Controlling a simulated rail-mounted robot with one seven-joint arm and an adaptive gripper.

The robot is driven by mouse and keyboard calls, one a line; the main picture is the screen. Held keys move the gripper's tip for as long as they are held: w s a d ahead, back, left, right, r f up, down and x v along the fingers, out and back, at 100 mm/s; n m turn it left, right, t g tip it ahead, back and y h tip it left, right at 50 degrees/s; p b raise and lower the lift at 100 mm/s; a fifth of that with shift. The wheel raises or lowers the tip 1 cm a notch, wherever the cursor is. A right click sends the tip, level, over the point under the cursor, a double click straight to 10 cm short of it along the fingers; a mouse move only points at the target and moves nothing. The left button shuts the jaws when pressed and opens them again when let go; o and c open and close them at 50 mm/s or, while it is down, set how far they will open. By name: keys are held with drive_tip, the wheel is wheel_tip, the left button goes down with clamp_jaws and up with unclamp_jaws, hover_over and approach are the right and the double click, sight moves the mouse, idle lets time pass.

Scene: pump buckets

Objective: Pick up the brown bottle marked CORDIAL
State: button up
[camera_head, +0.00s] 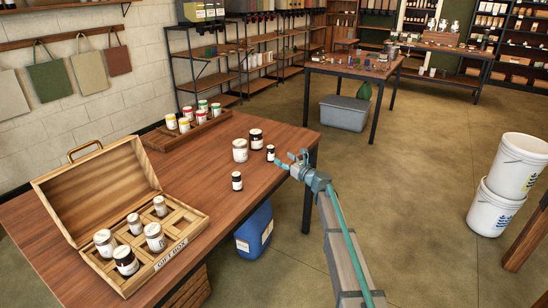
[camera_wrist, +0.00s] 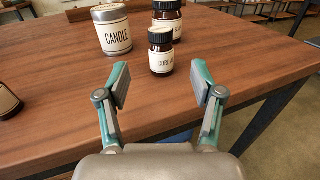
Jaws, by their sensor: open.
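A small brown bottle with a black cap and pale label (camera_wrist: 161,50) stands upright on the wooden table, straight ahead of my gripper (camera_wrist: 160,76). In the head view my gripper (camera_head: 291,158) is at the table's right edge, just right of the small bottle. The fingers are apart with nothing between them, and the bottle is beyond their tips.
A CANDLE tin (camera_wrist: 112,30) stands left of the small bottle. Another small dark bottle (camera_head: 237,181) stands nearer the front. An open gift box (camera_head: 165,262) with several jars and a tray of jars (camera_head: 180,136) are farther left. Bare tabletop lies between.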

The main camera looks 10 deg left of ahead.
sight(273, 151)
drive_tip(key=p+x, duration=0.1)
drive_tip(key=x, duration=0.4)
drive_tip(key=shift+w+a+r, duration=0.1)
drive_tip(key=shift+w+a, duration=0.05)
drive_tip(key=shift+a, duration=0.1)
drive_tip(key=p+x, duration=0.1)
drive_tip(key=x, duration=0.4)
drive_tip(key=shift+w+d, duration=0.1)
drive_tip(key=shift+d, duration=0.05)
clamp_jaws()
